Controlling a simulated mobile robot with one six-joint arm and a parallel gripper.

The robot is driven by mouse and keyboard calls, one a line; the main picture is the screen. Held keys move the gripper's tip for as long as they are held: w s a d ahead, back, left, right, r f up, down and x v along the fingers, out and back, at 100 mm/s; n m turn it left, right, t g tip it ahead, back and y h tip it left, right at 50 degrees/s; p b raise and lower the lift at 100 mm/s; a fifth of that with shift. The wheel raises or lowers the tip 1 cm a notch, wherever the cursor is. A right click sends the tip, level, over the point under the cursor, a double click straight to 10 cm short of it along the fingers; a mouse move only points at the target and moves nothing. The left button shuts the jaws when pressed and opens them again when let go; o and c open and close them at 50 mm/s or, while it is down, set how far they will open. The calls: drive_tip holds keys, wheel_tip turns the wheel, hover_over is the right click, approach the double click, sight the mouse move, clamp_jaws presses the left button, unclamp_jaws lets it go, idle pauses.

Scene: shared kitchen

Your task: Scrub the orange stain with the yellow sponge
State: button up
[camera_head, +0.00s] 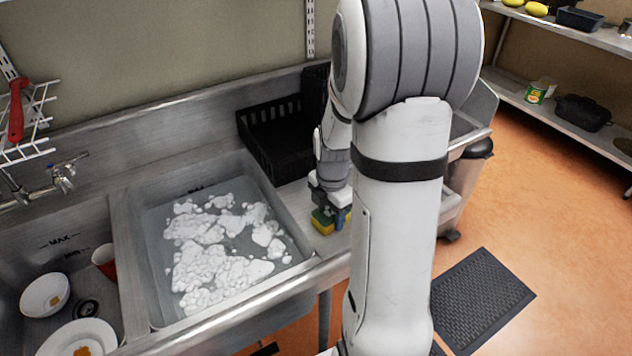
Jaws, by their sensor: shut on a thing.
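A yellow sponge (321,224) with a green layer is at the right rim of the soapy basin, on or just above the steel counter; I cannot tell which. My gripper (335,213) points down and is shut on the sponge, partly hidden by my arm. An orange stain (82,351) shows on a white plate (60,336) in the left basin, cut by the bottom picture edge. Another orange mark (55,299) lies inside a white bowl (38,290) beside it. The gripper is far to the right of both.
The middle basin (160,312) holds water with white foam. A red cup (104,260) and a drain (87,309) are in the left basin. A faucet (62,178) stands behind it. A black crate (275,150) sits behind the gripper. A wire rack (35,125) hangs at the upper left.

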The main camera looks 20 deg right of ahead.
drive_tip(key=shift+s+a, duration=0.1)
drive_tip(key=shift+a, duration=0.55)
wheel_tip(320, 180, up, 3)
drive_tip(key=shift+f+p, duration=0.15)
drive_tip(key=shift+p, duration=0.45)
drive_tip(key=shift+r+p, duration=0.45)
drive_tip(key=shift+r, duration=0.15)
drive_tip(key=shift+r+p, duration=1.7)
drive_tip(key=shift+r, duration=0.6)
drive_tip(key=s+r+p, duration=0.4)
drive_tip(key=s+r, duration=0.2)
drive_tip(key=s, duration=0.4)
